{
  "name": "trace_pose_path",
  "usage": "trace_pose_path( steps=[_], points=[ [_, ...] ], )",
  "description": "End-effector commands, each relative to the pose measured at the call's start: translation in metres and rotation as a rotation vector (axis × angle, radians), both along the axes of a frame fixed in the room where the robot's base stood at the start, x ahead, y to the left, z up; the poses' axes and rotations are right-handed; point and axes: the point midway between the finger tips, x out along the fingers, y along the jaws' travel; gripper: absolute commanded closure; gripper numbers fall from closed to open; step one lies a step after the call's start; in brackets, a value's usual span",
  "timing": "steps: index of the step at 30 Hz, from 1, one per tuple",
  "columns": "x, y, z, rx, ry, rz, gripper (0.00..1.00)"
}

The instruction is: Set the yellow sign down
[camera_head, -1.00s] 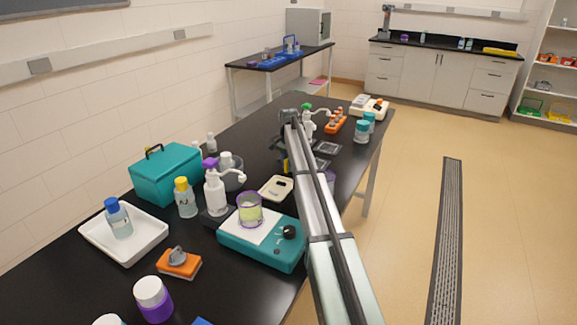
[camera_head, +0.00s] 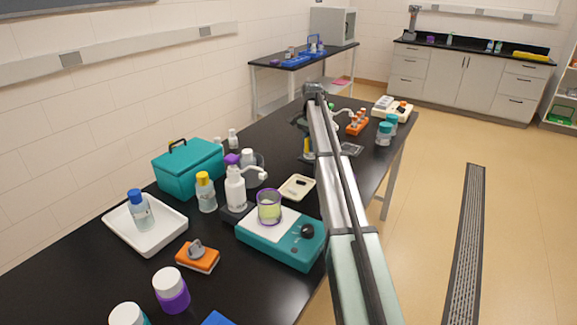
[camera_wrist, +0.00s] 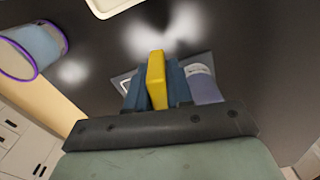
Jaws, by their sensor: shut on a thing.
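The yellow sign (camera_wrist: 156,80) is a narrow upright-looking piece between the two blue fingers of my gripper (camera_wrist: 155,88) in the wrist view. My gripper is shut on it. In the head view only a small yellow part of the sign (camera_head: 307,144) shows left of my arm. It is over the black table (camera_head: 75,275), behind the cream tray (camera_head: 297,187). My arm hides much around it. I cannot tell the gap between the sign and the tabletop.
The teal stirrer (camera_head: 285,247) and spray bottle (camera_head: 235,187) are nearer in the head view. Bare tabletop shows ahead in the wrist view.

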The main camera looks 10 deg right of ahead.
Motion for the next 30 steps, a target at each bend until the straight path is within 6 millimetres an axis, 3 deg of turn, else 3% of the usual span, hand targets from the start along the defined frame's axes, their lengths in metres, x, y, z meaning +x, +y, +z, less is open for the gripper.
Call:
trace_pose_path(
  steps=[11,20,30],
  points=[
    [0.0,0.0,0.019,0.0,-0.001,0.0,1.0],
    [0.001,0.0,0.066,0.0,-0.001,0.0,1.0],
    [-0.013,0.085,0.064,0.0,0.0,0.082,1.0]
  ],
)
